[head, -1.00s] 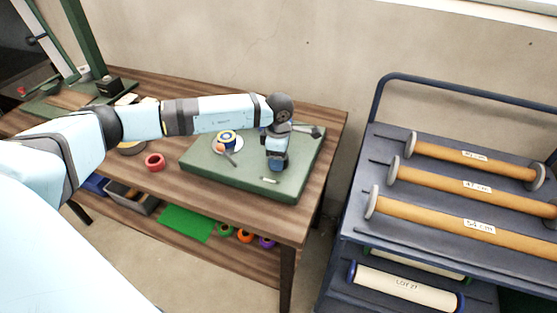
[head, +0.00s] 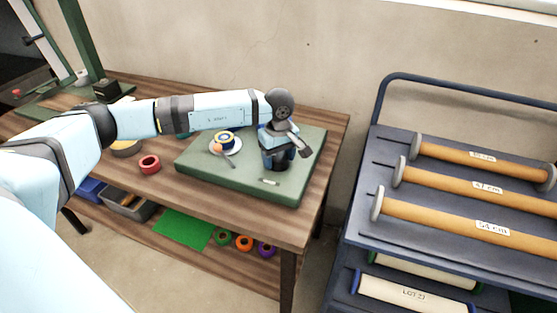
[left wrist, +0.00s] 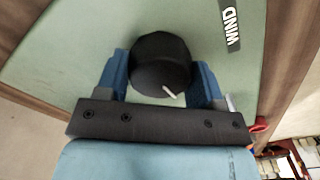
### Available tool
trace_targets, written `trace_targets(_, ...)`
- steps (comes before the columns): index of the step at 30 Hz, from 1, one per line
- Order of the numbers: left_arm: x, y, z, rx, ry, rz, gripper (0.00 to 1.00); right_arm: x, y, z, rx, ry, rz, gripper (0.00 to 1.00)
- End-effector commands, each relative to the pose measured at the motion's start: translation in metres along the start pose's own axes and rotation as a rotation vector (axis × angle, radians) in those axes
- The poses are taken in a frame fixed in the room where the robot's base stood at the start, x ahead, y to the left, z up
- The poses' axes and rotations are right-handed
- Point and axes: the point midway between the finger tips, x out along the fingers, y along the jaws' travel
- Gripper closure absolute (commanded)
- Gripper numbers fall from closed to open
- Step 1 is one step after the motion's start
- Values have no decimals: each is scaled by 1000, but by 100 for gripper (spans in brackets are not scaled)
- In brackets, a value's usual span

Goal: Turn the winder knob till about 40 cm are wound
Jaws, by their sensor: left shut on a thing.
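The winder board (head: 250,182) is a green slab on the wooden table. My left gripper (head: 278,160) is over its right part, pointing down. In the left wrist view the black round winder knob (left wrist: 160,62) sits between the two blue fingers of the left gripper (left wrist: 161,78), which are shut on it. A short white mark shows on the knob's lower edge, and a black WIND label (left wrist: 230,25) lies beside it. In the head view my gripper mostly hides the knob. A round blue, yellow and white piece (head: 225,137) sits on the board to the left. My right gripper is not in view.
A red ring (head: 149,164) lies on the table left of the board. Below are a green sheet (head: 184,229) and several coloured rings. A cart (head: 400,222) at right carries rollers with length labels, such as the 54 cm roller (head: 470,222).

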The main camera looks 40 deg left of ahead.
Motion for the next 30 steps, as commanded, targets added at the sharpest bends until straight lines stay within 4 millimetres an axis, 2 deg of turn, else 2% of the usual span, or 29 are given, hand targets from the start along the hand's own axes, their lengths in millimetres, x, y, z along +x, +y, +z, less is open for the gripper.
trace_targets(12,0,0,0,173,1,2,62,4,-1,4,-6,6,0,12)
trace_targets(28,-1,0,0,192,1,2,62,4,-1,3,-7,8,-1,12)
trace_targets(29,-1,0,0,192,1,2,32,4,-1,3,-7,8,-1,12)
trace_targets(30,-1,0,0,192,0,2,22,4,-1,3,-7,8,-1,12)
